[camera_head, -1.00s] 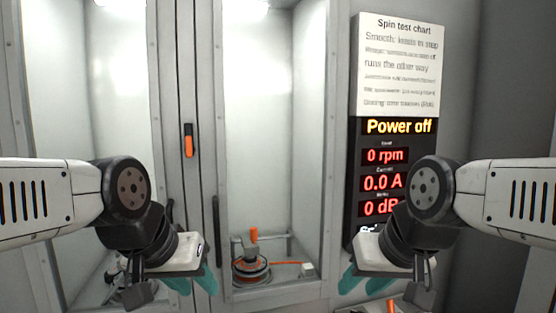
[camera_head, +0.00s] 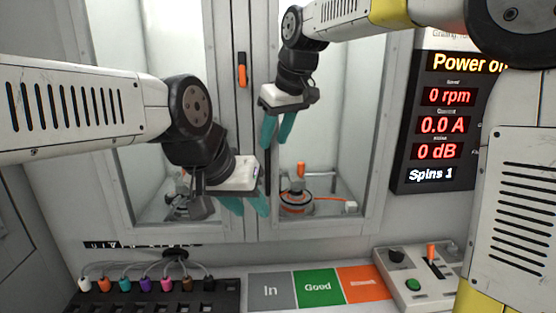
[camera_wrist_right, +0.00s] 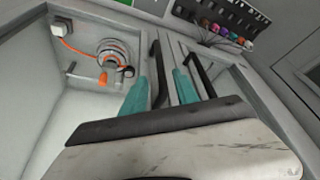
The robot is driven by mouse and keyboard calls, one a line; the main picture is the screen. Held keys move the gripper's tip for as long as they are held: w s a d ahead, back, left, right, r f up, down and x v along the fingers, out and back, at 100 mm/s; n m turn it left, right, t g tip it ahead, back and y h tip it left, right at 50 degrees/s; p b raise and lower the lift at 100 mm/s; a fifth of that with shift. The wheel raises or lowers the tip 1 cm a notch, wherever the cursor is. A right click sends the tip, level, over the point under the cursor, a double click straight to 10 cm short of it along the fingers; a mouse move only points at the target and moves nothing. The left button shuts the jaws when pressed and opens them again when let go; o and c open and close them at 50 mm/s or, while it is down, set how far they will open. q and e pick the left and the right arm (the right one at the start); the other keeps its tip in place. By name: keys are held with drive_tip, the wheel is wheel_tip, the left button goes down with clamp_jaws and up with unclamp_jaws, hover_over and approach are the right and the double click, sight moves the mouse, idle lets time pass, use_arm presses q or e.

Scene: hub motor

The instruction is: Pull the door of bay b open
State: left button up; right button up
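The right-hand bay's glass door (camera_head: 345,100) is shut, and no bay letter is readable. Its dark upright handle (camera_head: 267,172) is near the middle post; it also shows in the right wrist view (camera_wrist_right: 156,72). My right gripper (camera_head: 278,130) is open in front of this door, above the handle in the head view. In the right wrist view the handle lies between its teal fingers, with no clear contact. My left gripper (camera_head: 248,206) is open and empty in front of the left bay's door (camera_head: 150,120), which is shut. That door's handle (camera_wrist_right: 198,74) shows in the wrist view.
An orange latch (camera_head: 242,70) sits on the middle post. A motor (camera_head: 297,202) with an orange wire stands inside the right bay. Below are a rack of coloured plugs (camera_head: 150,295), sorting pads (camera_head: 318,287) and a control box (camera_head: 415,282). A display (camera_head: 440,130) hangs at right.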

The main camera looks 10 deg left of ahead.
sight(269, 153)
drive_tip(key=x, duration=0.7)
drive_tip(key=shift+a+f, duration=0.2)
drive_tip(key=shift+f, duration=0.15)
drive_tip(key=shift+c, duration=0.3)
clamp_jaws()
drive_tip(key=shift+r, duration=0.1)
idle(0.7)
